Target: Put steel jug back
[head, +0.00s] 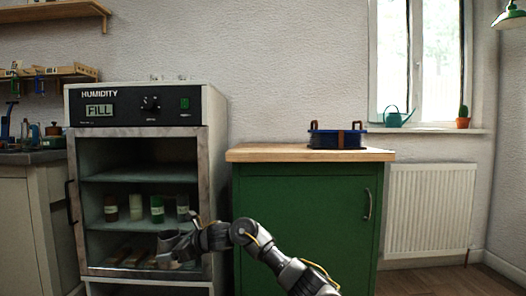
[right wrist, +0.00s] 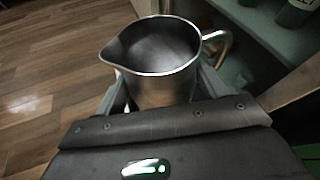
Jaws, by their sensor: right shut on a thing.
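The steel jug (right wrist: 150,85) fills the upper middle of the right wrist view. It is upright, with its spout to the left and its handle to the right. Its inside looks empty. My right gripper (right wrist: 160,97) is shut on the jug's body, one finger on each side. In the head view the right gripper (head: 190,242) is in front of the lower part of the humidity cabinet (head: 215,130), and the jug (head: 174,246) shows small and grey there. My left gripper is not in view.
The cabinet's display (head: 99,110) reads FILL. Several small bottles (head: 157,209) stand on a cabinet shelf, with wooden pieces (head: 120,254) below. A green cupboard (head: 300,220) at the right carries a blue pot (head: 337,138); its wooden top (head: 265,152) is otherwise clear.

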